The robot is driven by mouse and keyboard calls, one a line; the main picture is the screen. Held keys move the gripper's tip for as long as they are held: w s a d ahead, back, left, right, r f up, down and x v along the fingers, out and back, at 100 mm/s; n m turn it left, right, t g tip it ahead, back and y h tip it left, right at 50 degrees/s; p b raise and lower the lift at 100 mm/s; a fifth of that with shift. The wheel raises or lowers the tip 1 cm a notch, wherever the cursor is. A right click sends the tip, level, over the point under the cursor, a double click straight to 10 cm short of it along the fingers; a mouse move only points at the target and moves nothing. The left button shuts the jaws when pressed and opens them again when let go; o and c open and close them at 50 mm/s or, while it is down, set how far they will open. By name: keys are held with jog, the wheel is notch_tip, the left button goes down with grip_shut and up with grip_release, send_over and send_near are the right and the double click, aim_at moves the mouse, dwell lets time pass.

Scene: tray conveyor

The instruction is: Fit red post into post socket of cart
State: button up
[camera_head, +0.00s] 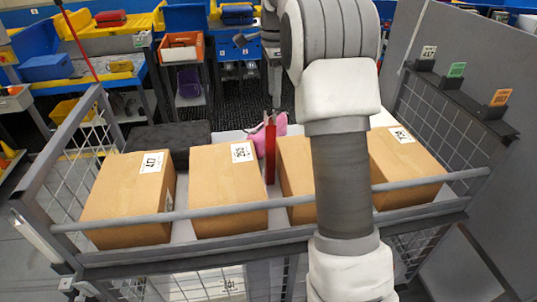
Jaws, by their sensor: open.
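The cart (180,215) is a grey-railed mesh cart in front of me. A red upright piece (270,152) stands between two cardboard boxes near the cart's middle, beside a pink item; its lower end is hidden. A thin red pole (78,42) leans at the upper left, its lower end near the cart's left corner post; I cannot tell whether they touch. Which of the two is the red post is unclear. No post socket can be made out. My arm rises through the right-centre and bends away at the top.
Several cardboard boxes (228,190) fill the cart's front, with a dark flat box (165,140) behind them. The pink item (279,128) lies behind the middle boxes. A grey partition (470,85) stands right. Tables with coloured bins (180,48) stand beyond dark floor.

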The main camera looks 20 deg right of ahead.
aim_at(271, 135)
notch_tip(271, 135, down, 8)
jog(key=shift+f, duration=0.15)
jog(key=shift+a+f+p, duration=0.15)
jog(key=shift+f+p, duration=0.25)
jog(key=shift+f, duration=1.1)
jog(key=shift+a+f+p, duration=0.15)
jog(key=shift+f+p, duration=0.2)
jog(key=shift+f, duration=1.15)
jog(key=shift+w, duration=0.1)
jog(key=shift+c, duration=0.3)
grip_shut()
jog(key=shift+r, duration=0.1)
